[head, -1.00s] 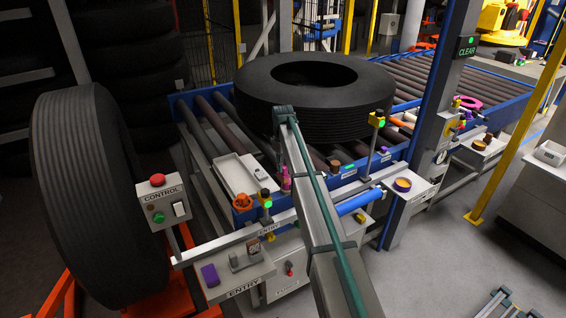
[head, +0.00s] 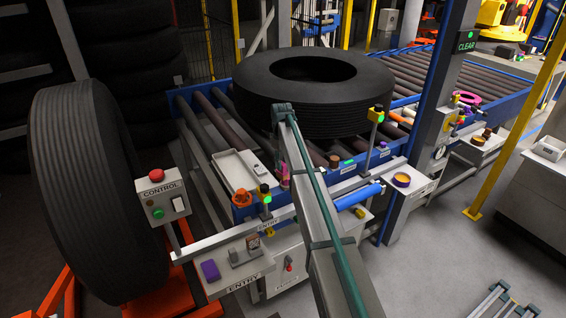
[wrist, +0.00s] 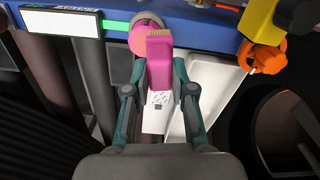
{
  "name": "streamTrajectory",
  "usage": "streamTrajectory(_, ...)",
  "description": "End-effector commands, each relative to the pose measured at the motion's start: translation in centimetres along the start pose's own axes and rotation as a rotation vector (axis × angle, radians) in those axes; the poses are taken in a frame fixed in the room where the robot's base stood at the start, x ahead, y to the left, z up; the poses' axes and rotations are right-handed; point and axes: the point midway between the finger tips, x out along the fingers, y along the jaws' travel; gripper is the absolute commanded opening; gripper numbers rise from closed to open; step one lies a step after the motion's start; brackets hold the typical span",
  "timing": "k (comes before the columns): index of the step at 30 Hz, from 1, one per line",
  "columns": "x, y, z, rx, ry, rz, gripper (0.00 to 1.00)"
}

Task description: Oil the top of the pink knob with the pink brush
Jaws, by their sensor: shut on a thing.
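In the wrist view my gripper (wrist: 160,92) has its teal fingers closed on the handle of the pink brush (wrist: 159,62). The brush's tan bristles point toward the blue rail. The round pink knob (wrist: 141,42) is just beyond, at the left of the bristles, partly covered by the brush head. The bristles overlap the knob's edge in this view; I cannot tell whether they touch. In the head view a small pink shape (head: 283,180) shows beside my arm at the blue rail; knob and brush are hard to separate there. My gripper is hidden by my arm in that view.
A white tray (head: 236,172) and an orange knob (head: 241,199) are near the rail. A yellow-and-black post with a green light (head: 264,193) stands beside them. A large tyre (head: 313,90) lies on the rollers behind. A brown knob (head: 334,161) is to the right.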

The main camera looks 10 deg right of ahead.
Motion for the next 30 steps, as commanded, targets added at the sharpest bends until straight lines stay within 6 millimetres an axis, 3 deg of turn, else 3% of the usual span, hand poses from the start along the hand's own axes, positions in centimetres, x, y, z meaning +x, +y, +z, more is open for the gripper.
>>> streamTrajectory(3,-2.4,0.0,-0.1,-0.001,0.002,0.001,0.00)
streamTrajectory(18,-6.8,0.0,0.0,-0.001,0.002,0.001,0.00)
streamTrajectory(30,-8.0,0.0,0.0,-0.001,0.001,0.000,0.00)
